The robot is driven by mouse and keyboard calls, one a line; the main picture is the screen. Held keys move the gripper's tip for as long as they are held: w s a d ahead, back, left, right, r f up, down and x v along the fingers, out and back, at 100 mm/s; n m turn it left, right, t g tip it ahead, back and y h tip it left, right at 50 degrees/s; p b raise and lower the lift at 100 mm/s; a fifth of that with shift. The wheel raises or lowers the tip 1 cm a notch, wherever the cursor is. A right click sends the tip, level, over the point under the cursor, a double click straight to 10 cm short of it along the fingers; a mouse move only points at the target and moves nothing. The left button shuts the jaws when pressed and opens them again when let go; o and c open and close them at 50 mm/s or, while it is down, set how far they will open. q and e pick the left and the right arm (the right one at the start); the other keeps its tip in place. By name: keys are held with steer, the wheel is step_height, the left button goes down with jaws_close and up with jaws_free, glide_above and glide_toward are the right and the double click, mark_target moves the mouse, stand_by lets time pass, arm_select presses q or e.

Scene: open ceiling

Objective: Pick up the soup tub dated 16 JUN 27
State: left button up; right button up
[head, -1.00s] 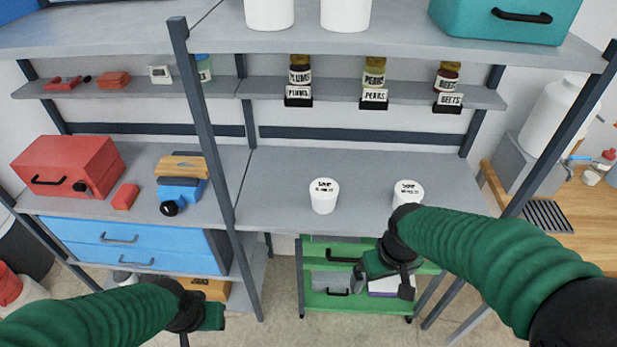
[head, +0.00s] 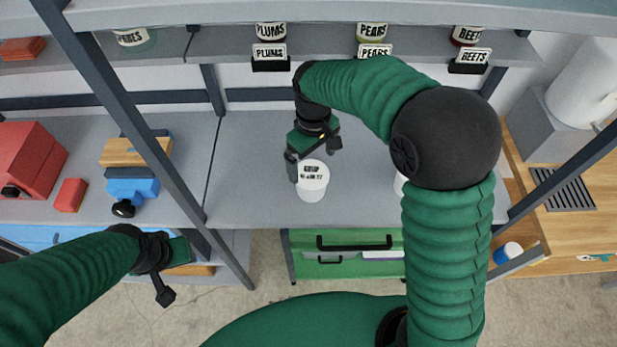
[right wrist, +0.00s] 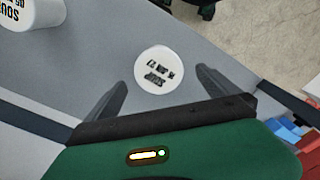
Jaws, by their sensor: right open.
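A white soup tub (head: 312,182) stands upright on the grey shelf. Its lid reads SOUP with a small date that looks like 16 JUN 27, though the print is blurry. My right gripper (head: 313,154) is open at this tub, coming from behind it. In the right wrist view the tub's lid (right wrist: 159,66) lies between and just ahead of the two spread fingers (right wrist: 161,82); contact cannot be told. A second white soup tub (head: 399,184) is mostly hidden behind my right arm. It also shows in the right wrist view (right wrist: 36,14). My left gripper (head: 172,272) is away at lower left, its finger gap unclear.
Labelled jars of plums (head: 271,32), pears (head: 372,33) and beets (head: 466,36) stand on the narrow shelf above. A dark upright post (head: 140,140) crosses left of the tub. A green drawer cart (head: 350,262) stands below.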

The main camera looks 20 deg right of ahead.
mark_target(313, 174)
steer(key=f, duration=0.6)
steer(key=shift+w+d+f, duration=0.25)
steer(key=shift+w+f, duration=0.15)
step_height(313, 174, down, 4)
steer(key=shift+a+r+p, duration=0.1)
steer(key=shift+p, duration=0.3)
steer(key=shift+f, duration=0.4)
steer(key=shift+w+a+f, duration=0.1)
steer(key=shift+w+a, duration=0.05)
steer(key=shift+a, duration=0.05)
steer(key=shift+d, duration=0.1)
steer(key=c, duration=1.8)
steer(key=shift+o, duration=0.2)
